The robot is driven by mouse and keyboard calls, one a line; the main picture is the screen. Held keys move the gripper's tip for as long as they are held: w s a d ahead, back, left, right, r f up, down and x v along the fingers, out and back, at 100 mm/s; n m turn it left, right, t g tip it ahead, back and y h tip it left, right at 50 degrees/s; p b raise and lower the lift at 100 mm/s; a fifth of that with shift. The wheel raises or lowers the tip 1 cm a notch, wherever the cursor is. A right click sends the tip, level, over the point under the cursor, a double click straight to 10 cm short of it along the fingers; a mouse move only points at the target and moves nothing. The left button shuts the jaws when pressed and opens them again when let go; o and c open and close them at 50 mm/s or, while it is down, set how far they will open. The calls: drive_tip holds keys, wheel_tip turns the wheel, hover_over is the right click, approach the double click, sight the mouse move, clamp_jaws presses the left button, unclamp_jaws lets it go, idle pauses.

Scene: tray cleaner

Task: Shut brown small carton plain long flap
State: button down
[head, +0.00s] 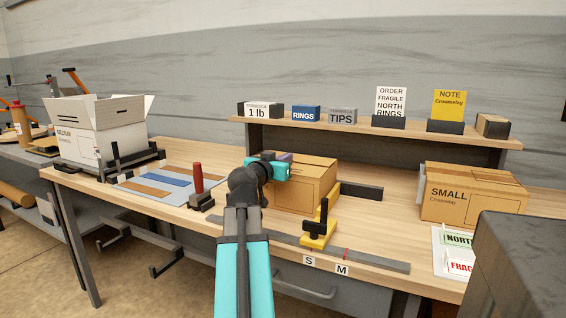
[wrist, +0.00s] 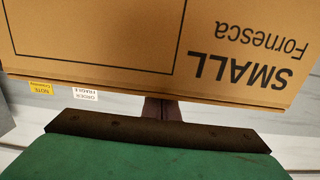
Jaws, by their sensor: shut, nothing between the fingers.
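A brown small carton (head: 300,190) stands on the bench in the middle of the head view. Its top (head: 312,168) looks flat, but my wrist hides the left part, so I cannot tell how each flap lies. In the wrist view the carton's printed face (wrist: 120,40) appears upside down, reading SMALL Fornesca. My gripper (head: 285,157) is at the carton's upper left edge. Its shut fingers (wrist: 164,110) show in the wrist view against the carton's edge, holding nothing; I cannot tell whether they touch it.
A closed SMALL Croumelay carton (head: 472,196) stands to the right. An open white carton (head: 92,135) is at the left. A yellow stop (head: 319,235) sits on the dark rail in front, and a red-handled tool (head: 198,185) stands left. A shelf (head: 410,134) with signs runs behind.

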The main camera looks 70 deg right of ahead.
drive_tip(key=shift+r, duration=0.1)
drive_tip(key=shift+d+r+p, duration=0.1)
drive_tip(key=shift+r+p, duration=0.8)
drive_tip(key=shift+r, duration=1.05)
drive_tip(key=shift+a+f, duration=0.2)
drive_tip(key=shift+a, duration=0.4)
drive_tip(key=shift+a+f, duration=0.2)
drive_tip(key=shift+a, duration=0.35)
drive_tip(key=a+f+b, duration=0.2)
drive_tip(key=a+b, duration=0.2)
drive_tip(key=a, duration=0.3)
drive_tip(key=shift+w, duration=0.45)
drive_tip(key=shift+a, duration=0.15)
